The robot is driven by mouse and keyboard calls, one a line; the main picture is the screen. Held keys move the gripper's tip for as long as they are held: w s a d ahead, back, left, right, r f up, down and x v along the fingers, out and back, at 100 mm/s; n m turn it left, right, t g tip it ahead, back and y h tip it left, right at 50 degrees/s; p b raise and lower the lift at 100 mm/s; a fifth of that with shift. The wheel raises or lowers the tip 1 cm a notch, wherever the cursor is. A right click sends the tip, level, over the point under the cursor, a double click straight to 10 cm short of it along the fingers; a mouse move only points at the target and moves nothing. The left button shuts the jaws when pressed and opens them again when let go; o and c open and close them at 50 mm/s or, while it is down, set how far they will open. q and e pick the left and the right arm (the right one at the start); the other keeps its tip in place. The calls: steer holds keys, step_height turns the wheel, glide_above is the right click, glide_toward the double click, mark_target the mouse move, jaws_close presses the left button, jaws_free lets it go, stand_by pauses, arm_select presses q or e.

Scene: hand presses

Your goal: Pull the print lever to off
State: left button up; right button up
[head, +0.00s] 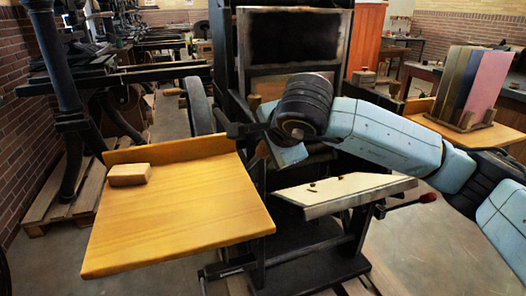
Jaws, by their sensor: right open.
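The black hand press (293,40) stands in the middle, with a dark plate in its upright frame. A dark lever with a red knob (428,198) sticks out to the right, low on the press; I take it for the print lever, and its off position is not marked in view. My right gripper (250,138) is at the end of the pale blue arm, at the front of the press, left of and above the red knob and apart from it. Its fingers are small, dark and partly hidden by the wrist. It is open. My left gripper is out of view.
A wooden side table (185,215) with a small wooden block (129,175) stands at left. A pale slanted board (345,193) lies below my right arm. Upright coloured boards (490,85) stand in a rack at right. Other presses stand behind at left.

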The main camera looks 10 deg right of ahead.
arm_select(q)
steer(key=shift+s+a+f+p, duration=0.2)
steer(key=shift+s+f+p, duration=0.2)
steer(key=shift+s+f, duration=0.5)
arm_select(e)
steer(key=v, duration=0.9)
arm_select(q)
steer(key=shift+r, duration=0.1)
